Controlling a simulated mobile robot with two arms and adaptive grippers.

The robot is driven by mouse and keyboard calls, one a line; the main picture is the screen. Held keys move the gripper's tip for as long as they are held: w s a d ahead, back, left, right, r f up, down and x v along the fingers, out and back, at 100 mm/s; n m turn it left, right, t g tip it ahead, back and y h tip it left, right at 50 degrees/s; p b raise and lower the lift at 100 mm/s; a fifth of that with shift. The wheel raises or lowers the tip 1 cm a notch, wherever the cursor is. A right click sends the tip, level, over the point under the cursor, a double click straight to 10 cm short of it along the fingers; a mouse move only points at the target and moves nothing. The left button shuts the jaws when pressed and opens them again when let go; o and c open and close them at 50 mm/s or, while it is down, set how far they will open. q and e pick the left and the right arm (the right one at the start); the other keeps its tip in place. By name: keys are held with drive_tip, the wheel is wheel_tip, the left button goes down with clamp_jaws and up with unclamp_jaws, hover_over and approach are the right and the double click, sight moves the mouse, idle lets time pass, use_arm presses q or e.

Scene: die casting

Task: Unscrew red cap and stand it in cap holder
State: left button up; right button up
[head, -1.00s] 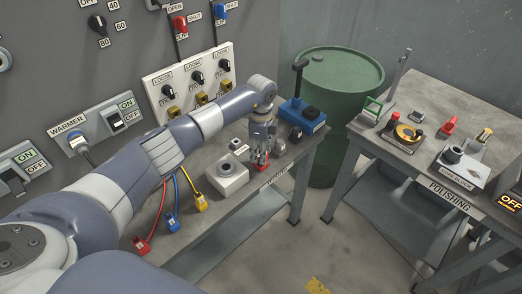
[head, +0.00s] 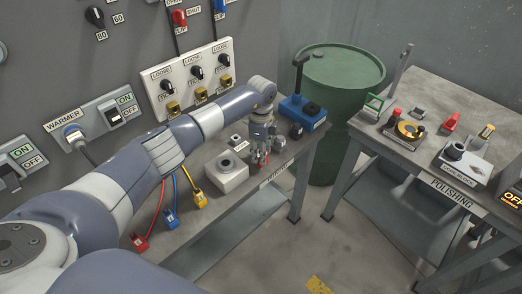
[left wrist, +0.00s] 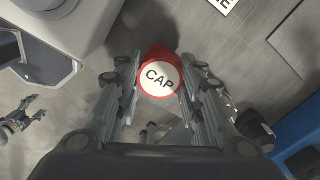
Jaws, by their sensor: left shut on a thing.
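The red cap (left wrist: 158,76) has a white top marked CAP and sits between the fingers of my left gripper (left wrist: 160,92) in the left wrist view. The gripper is shut on it. In the head view my left gripper (head: 262,157) points down over the near edge of the bench (head: 225,204), and a little of the red shows between its fingers. What is under the cap is hidden. I cannot pick out the cap holder for certain.
A white block with a round hole (head: 229,173) stands left of the gripper. A blue box (head: 302,112) stands behind to the right. A green drum (head: 342,80) and the polishing table (head: 415,150) are further right.

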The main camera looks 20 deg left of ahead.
use_arm(q)
drive_tip(key=shift+f, duration=0.25)
drive_tip(key=o, duration=1.3)
drive_tip(key=shift+r, duration=0.1)
wheel_tip(320, 180, up, 12)
drive_tip(key=shift+d, duration=0.1)
